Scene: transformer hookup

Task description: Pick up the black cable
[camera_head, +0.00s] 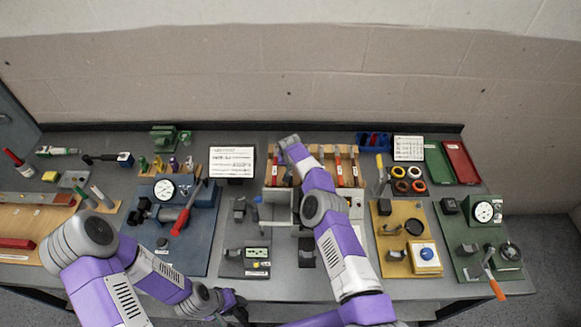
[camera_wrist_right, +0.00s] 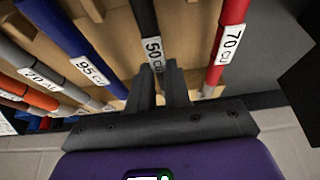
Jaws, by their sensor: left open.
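The black cable (camera_wrist_right: 146,22) has a white label reading 50 CU and shows in the right wrist view, in line with the wooden rack between a blue and a red cable. My right gripper (camera_wrist_right: 161,72) has its two fingers close together, one on either side of the black cable just below the label. Whether they press on it I cannot tell. In the head view my right arm reaches over the rack (camera_head: 347,181) and hides the black cable and the fingertips. My left gripper (camera_head: 236,304) is open and empty, low near the front edge of the bench.
Beside the black cable are a blue cable (camera_wrist_right: 85,60) labelled 95 and a red cable (camera_wrist_right: 228,40) labelled 70 CU. A white sheet (camera_head: 232,160) stands left of the rack. Blue (camera_head: 200,250), yellow (camera_head: 388,262) and green (camera_head: 470,262) fixture plates crowd the bench.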

